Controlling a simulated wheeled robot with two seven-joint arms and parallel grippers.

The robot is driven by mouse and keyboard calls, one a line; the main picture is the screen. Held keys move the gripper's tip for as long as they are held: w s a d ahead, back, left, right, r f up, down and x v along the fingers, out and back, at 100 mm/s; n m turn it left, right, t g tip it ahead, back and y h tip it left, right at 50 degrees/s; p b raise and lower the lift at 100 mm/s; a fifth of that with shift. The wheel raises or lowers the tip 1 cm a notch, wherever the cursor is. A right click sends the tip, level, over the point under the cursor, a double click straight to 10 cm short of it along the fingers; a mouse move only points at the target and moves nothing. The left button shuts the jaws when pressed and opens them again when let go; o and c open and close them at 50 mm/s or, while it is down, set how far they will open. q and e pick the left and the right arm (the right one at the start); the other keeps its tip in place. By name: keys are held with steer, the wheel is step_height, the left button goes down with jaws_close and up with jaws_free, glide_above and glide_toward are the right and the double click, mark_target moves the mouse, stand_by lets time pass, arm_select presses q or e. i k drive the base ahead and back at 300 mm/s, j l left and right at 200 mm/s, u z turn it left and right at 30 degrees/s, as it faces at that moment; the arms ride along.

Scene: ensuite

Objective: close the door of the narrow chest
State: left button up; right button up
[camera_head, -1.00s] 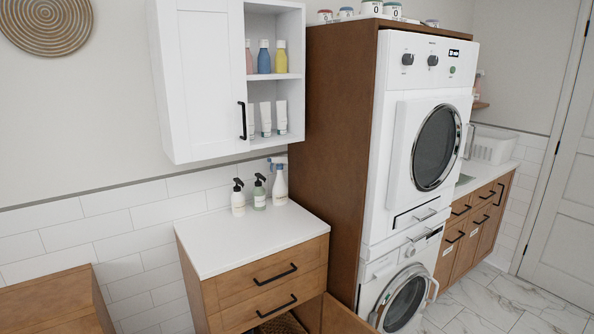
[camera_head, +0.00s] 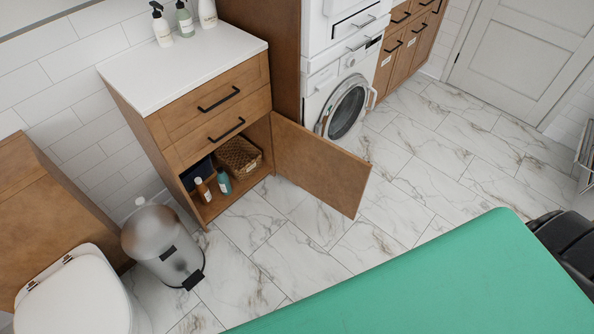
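The narrow chest (camera_head: 188,134) is a wooden cabinet with a white top, two drawers with black handles and a lower compartment. Its door (camera_head: 318,167) is hinged on the right side and stands wide open, swung out over the floor toward the right. Inside the compartment are a woven basket (camera_head: 239,157), a brown bottle (camera_head: 203,190), a teal bottle (camera_head: 224,181) and a dark item. No gripper can be made out in the view. A black part at the right edge is not clear enough to name.
A metal pedal bin (camera_head: 163,243) stands on the floor left of the chest, near a white toilet (camera_head: 75,295). A washing machine (camera_head: 345,104) is behind the open door. A green surface (camera_head: 430,290) fills the lower right. Marble floor (camera_head: 410,175) is free around the door.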

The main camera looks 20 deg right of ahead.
mark_target(337, 177)
steer(key=i+l+u, duration=0.1)
steer(key=l+u, duration=1.35)
steer(key=l, duration=0.15)
steer(key=k+l, duration=0.1)
steer(key=l, duration=0.3)
steer(key=l+u, duration=0.1)
steer(key=l, duration=0.3)
steer(key=k+l+u, duration=0.1)
steer(key=l, duration=0.25)
steer(key=k+l, duration=0.15)
steer(key=l, duration=0.25)
steer(key=k+l+u, duration=0.1)
steer(key=l, duration=0.25)
steer(key=k+l, duration=0.15)
steer(key=l, duration=0.25)
steer(key=k+l, duration=0.1)
steer(key=l, duration=0.25)
steer(key=k+l, duration=0.1)
steer(key=l, duration=0.2)
steer(key=k+l, duration=0.1)
steer(key=l, duration=0.25)
steer(key=k+l, duration=0.1)
steer(key=l, duration=0.2)
steer(key=u, duration=0.05)
